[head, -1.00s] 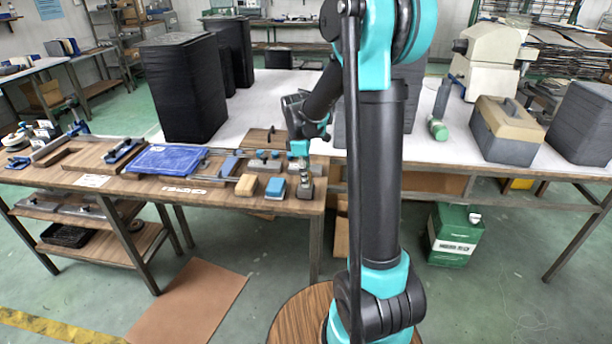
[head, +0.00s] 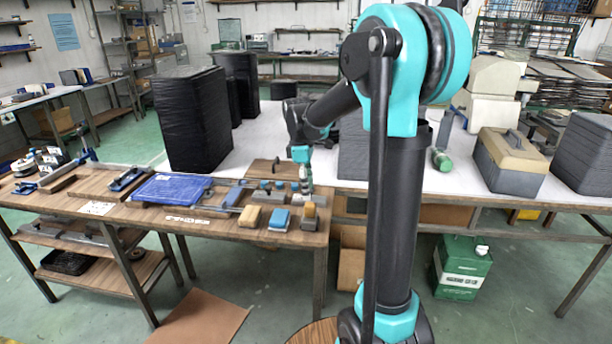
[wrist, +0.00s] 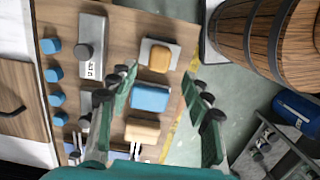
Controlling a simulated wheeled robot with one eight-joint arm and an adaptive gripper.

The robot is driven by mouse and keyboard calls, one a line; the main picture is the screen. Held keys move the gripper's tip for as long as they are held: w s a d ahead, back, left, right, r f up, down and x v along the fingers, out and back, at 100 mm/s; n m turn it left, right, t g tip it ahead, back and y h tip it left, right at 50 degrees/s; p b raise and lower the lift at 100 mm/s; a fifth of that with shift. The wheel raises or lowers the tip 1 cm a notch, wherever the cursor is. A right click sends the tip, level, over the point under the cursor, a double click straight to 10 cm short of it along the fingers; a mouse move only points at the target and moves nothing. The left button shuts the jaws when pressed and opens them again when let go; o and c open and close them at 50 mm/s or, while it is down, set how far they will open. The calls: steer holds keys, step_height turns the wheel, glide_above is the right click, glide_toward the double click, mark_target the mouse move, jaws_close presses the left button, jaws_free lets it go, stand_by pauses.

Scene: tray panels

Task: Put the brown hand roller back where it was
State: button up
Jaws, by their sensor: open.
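A brown-topped hand tool on a pale grey base, which I take as the brown hand roller (head: 310,212), sits at the right end of the front row on the wooden bench (head: 190,222). It also shows in the wrist view (wrist: 160,58), upright and not held. I cannot make out a roller shape. My gripper (head: 304,185) is above and just behind it. In the wrist view my gripper (wrist: 162,97) is open, its fingers wide apart, with a blue block (wrist: 150,97) seen between them and nothing gripped. The fingertips' height above the bench is hard to judge.
A tan block (wrist: 142,130) lies beside the blue one. A grey plate with a dark knob (wrist: 90,50) and several blue knobs stand behind. A blue tray panel (head: 172,190) lies further left. Tall black stacks (head: 190,120) stand on the white table behind.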

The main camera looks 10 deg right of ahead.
step_height(320, 180, up, 4)
steer(key=s+d+f+m+t, duration=0.2)
steer(key=s+f+m, duration=0.5)
steer(key=s, duration=0.4)
steer(key=s+d+f+m+t+y, duration=0.1)
steer(key=s+d+f+m+t, duration=0.1)
steer(key=s+f+m, duration=0.5)
steer(key=s+f, duration=0.1)
steer(key=s, duration=0.3)
steer(key=shift+d+f+t, duration=0.25)
steer(key=shift+d+t, duration=0.05)
steer(key=shift+d, duration=0.05)
